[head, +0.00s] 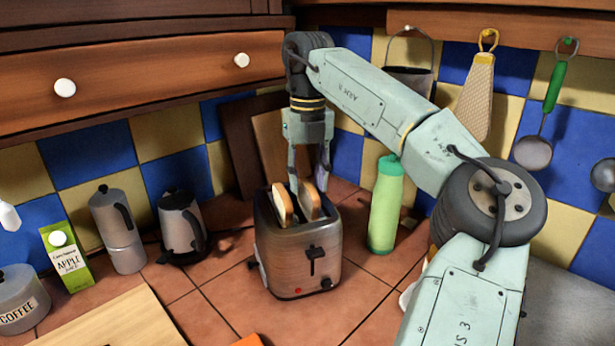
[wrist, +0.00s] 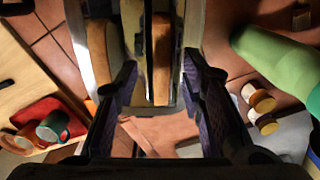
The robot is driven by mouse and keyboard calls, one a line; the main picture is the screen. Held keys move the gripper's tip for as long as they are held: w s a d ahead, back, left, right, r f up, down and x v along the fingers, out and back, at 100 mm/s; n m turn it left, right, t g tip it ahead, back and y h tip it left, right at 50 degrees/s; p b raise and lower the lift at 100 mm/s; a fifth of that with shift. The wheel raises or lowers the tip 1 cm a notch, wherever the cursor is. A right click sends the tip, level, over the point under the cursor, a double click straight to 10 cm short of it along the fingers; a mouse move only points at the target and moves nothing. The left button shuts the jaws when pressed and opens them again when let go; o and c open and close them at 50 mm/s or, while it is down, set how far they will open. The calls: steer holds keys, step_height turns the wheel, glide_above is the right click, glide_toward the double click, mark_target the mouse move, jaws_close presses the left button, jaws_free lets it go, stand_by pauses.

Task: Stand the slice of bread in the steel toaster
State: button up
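The steel toaster (head: 292,262) stands on the tiled counter, and its top also shows in the wrist view (wrist: 78,38). Two slices of bread stand upright in its slots, their tops above the rim. The left slice (head: 282,205) also shows in the wrist view (wrist: 98,45). The right slice (head: 309,203) also shows in the wrist view (wrist: 162,55). My gripper (head: 308,184) is directly above the toaster, pointing down. In the wrist view its fingers (wrist: 160,78) are apart, on either side of the right slice, with visible gaps. The slice's lower part is hidden in the slot.
A green bottle (head: 386,205) stands close to the toaster's right. A kettle (head: 180,225), a moka pot (head: 117,230) and a juice carton (head: 67,258) stand to the left. Boards (head: 240,150) lean on the wall behind. A wooden board (head: 125,322) lies at the front left.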

steer(key=shift+r, duration=0.15)
step_height(320, 180, up, 7)
steer(key=shift+r, duration=0.15)
stand_by(0.6)
